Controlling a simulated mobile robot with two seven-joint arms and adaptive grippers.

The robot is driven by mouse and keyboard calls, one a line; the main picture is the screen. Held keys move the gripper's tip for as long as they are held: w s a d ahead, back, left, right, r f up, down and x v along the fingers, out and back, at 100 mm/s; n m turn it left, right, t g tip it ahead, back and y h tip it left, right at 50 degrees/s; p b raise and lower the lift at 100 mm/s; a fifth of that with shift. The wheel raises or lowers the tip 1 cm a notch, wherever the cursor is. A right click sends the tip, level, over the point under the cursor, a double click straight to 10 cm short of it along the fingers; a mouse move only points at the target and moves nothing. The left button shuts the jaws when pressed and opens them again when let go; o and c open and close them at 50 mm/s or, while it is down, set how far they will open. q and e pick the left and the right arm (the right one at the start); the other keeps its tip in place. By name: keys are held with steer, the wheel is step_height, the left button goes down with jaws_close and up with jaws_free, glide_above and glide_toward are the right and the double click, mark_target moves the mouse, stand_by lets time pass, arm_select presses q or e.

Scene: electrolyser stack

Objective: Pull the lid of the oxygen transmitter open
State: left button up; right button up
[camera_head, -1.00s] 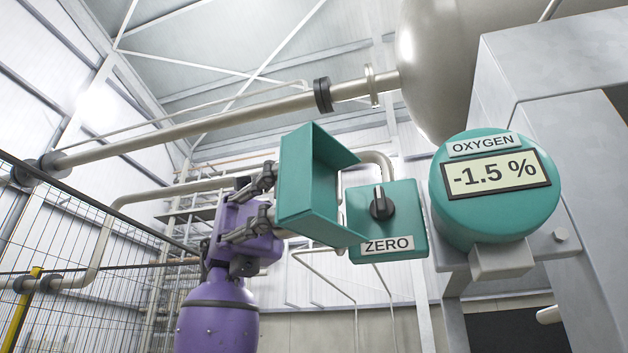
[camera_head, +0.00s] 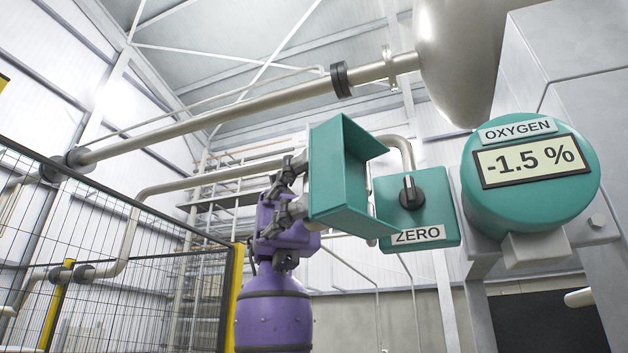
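The oxygen transmitter is a round teal housing (camera_head: 532,212) at the right, labelled OXYGEN, with a display (camera_head: 532,162) reading -1.5 %. Left of it is a teal box (camera_head: 440,195) with a black knob (camera_head: 411,193) and a ZERO label. The box's teal lid (camera_head: 335,172) stands swung open to the left, so the knob is uncovered. My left gripper (camera_head: 296,188), on a purple arm, is just left of the lid. Its two dark fingers are spread apart, one above the other. Their tips are partly hidden by the lid, so I cannot tell whether they touch it. My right gripper is not in view.
A large beige vessel (camera_head: 455,60) and a grey cabinet (camera_head: 570,45) stand at the right. A thick pipe (camera_head: 240,110) crosses above the lid. A black mesh fence (camera_head: 110,270) with yellow posts is at the left. Space between fence and arm looks free.

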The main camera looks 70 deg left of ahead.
arm_select(q)
steer(key=shift+a+f, duration=0.15)
steer(key=shift+a, duration=0.35)
steer(key=shift+d, duration=0.3)
steer(key=a, duration=1.2)
steer(key=shift+w+a, duration=0.2)
steer(key=shift+w, duration=0.1)
